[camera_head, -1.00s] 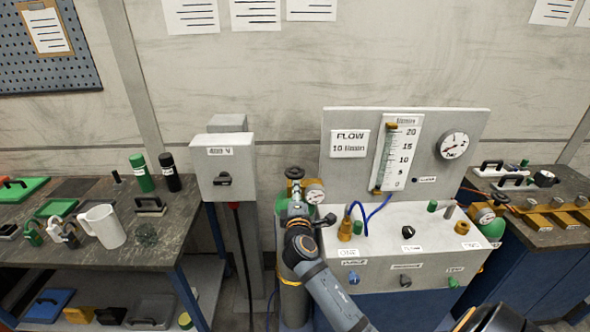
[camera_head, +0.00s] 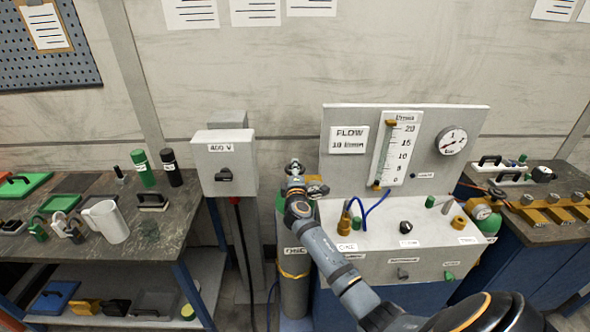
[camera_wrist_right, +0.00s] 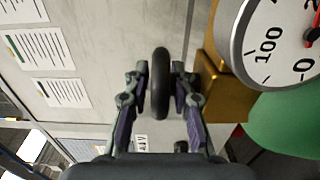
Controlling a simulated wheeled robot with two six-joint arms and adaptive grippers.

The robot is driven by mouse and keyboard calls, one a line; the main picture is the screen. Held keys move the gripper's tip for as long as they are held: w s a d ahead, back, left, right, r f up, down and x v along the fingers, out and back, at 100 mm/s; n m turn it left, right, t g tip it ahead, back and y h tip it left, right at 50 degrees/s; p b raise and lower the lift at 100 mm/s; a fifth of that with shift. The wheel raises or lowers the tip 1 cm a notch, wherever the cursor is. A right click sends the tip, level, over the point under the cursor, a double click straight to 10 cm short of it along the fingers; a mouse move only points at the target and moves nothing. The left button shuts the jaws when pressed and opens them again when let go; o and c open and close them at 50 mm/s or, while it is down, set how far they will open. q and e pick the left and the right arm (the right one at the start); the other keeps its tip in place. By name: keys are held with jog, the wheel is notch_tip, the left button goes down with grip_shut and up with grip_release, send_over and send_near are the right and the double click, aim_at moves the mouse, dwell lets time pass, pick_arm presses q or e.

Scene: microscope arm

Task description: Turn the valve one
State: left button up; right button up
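A grey gas cylinder (camera_head: 293,283) stands left of the white bench unit, with a valve and gauge on its top. My right gripper (camera_head: 294,170) is at that valve, and its fingers partly hide it. In the right wrist view, the valve's dark handwheel (camera_wrist_right: 160,85) is seen edge-on between the two fingertips of my right gripper (camera_wrist_right: 160,78). The fingers are drawn in close on both sides and look shut on the wheel. Any thin gap is hard to judge. No number shows on the valve. My left gripper is out of view.
A brass valve body (camera_wrist_right: 226,85), a white gauge (camera_wrist_right: 284,38) and a green cylinder shoulder (camera_wrist_right: 290,122) lie close right of the fingers. The 400 V box (camera_head: 224,163) stands left of the cylinder. The flow panel (camera_head: 470,125) rises on the right.

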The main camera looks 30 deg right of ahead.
grip_shut()
jog(key=n+t+y+p, duration=0.1)
jog(key=n+y, duration=0.1)
jog(key=n+t+y+p, duration=0.1)
jog(key=y+p, duration=0.1)
jog(key=y, duration=0.1)
jog(key=shift+d+r+n, duration=0.1)
jog(key=shift+r+n, duration=0.1)
jog(key=shift+n, duration=0.2)
jog(key=y, duration=0.1)
jog(key=n+y+p, duration=0.1)
jog(key=y, duration=0.1)
jog(key=shift+f+n+t+p, duration=0.15)
jog(key=shift+n+t+p, duration=0.15)
jog(key=shift+f, duration=0.1)
grip_release()
